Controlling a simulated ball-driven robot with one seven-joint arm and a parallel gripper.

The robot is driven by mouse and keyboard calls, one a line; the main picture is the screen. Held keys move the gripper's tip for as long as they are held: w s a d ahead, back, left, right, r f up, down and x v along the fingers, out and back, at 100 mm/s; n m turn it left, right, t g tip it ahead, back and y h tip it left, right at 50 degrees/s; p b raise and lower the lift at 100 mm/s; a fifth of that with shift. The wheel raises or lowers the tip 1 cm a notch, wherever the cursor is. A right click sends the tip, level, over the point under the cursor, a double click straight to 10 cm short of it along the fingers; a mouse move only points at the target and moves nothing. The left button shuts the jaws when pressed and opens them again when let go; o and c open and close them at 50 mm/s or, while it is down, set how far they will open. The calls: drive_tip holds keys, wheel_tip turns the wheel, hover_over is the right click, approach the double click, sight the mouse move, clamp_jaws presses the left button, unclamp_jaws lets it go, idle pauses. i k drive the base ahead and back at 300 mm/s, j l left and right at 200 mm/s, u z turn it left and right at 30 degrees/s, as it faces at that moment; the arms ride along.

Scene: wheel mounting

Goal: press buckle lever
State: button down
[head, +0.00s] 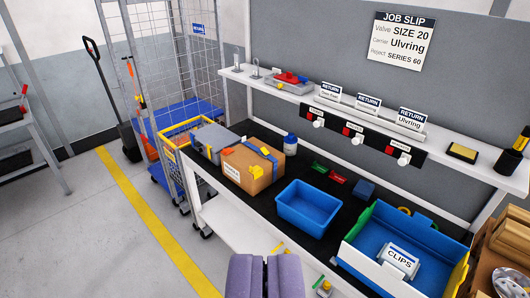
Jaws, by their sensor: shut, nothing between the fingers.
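A brown cardboard box (237,176) with a white label stands on the black bench top, left of the blue bin. A blue strap (262,154) runs over it. A yellow piece (257,172) at the box's near right edge looks like the buckle; an orange piece (232,152) lies at its top left. Which part is the lever is too small to tell. My gripper (265,277) shows as purple-grey fingers at the bottom edge. It is shut and empty, in front of the bench and apart from the box.
A blue bin (309,208) stands right of the box, then a larger blue crate (352,245) with a CLIPS label. A grey case (208,139) and a blue-capped bottle (290,144) flank the box. A shelf (330,106) runs above. Floor at left is open.

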sight(263, 150)
drive_tip(key=i+j, duration=0.2)
drive_tip(key=i, duration=0.35)
drive_tip(key=i+j, duration=0.15)
drive_tip(key=i, duration=0.35)
drive_tip(key=i+j+u, duration=0.1)
drive_tip(key=i, duration=0.45)
drive_tip(key=i+j, duration=0.25)
drive_tip(key=i, duration=0.25)
drive_tip(key=i+j, duration=0.15)
drive_tip(key=i, duration=0.4)
drive_tip(key=u, duration=0.05)
